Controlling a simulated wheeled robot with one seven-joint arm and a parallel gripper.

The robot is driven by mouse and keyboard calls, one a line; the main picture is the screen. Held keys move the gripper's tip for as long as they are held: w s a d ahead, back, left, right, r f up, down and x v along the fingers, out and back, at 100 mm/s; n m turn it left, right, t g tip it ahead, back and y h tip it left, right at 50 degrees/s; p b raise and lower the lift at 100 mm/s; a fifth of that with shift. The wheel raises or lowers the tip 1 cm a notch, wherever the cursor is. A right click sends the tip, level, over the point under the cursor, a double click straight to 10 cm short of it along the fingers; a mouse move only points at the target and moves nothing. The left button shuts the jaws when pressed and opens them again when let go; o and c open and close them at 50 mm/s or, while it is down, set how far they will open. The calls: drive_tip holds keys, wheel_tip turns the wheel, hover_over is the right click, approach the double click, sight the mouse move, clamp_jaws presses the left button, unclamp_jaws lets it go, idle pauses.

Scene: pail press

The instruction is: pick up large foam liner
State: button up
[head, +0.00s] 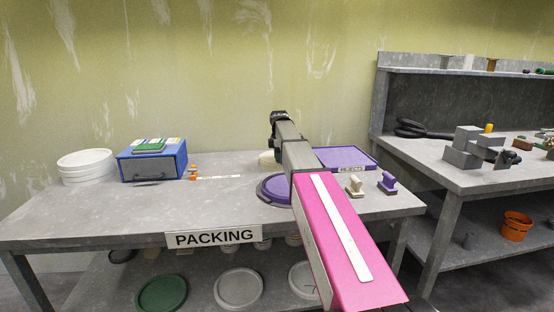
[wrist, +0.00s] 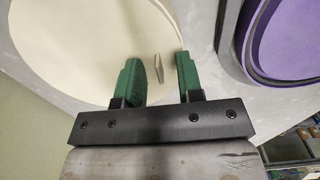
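A large cream disc, which looks like the large foam liner (wrist: 70,45), fills the upper left of the wrist view. A small grey upright tab (wrist: 158,68) shows near its right edge. My gripper (wrist: 158,62) has two green fingers, spread apart, one on each side of the tab with gaps between. Whether the fingers touch the disc I cannot tell. In the head view a cream piece (head: 267,158), likely the same liner, shows at the back of the table, mostly hidden behind my arm. The fingers are hidden there.
The packing table (head: 120,212) holds a blue drawer box (head: 165,165), stacked white lids (head: 86,165), a round purple item (head: 272,190), a purple rejects tray (head: 350,155) and two stamps (head: 388,182). A grey bench (head: 430,155) stands right. The table's left middle is mostly clear.

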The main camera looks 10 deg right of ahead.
clamp_jaws()
drive_tip(key=shift+r, duration=0.1)
drive_tip(key=shift+r, duration=0.55)
wheel_tip(320, 180, up, 3)
drive_tip(key=shift+f, duration=0.2)
drive_tip(key=s+a+r, duration=0.6)
drive_tip(key=s+r, duration=0.1)
drive_tip(key=s, duration=0.2)
drive_tip(key=s+d+m, duration=0.2)
drive_tip(key=s+m, duration=0.3)
drive_tip(key=m, duration=0.5)
drive_tip(key=s+d+m, duration=0.3)
drive_tip(key=s+m, duration=0.3)
drive_tip(key=m, duration=0.5)
drive_tip(key=shift+d+r, duration=0.35)
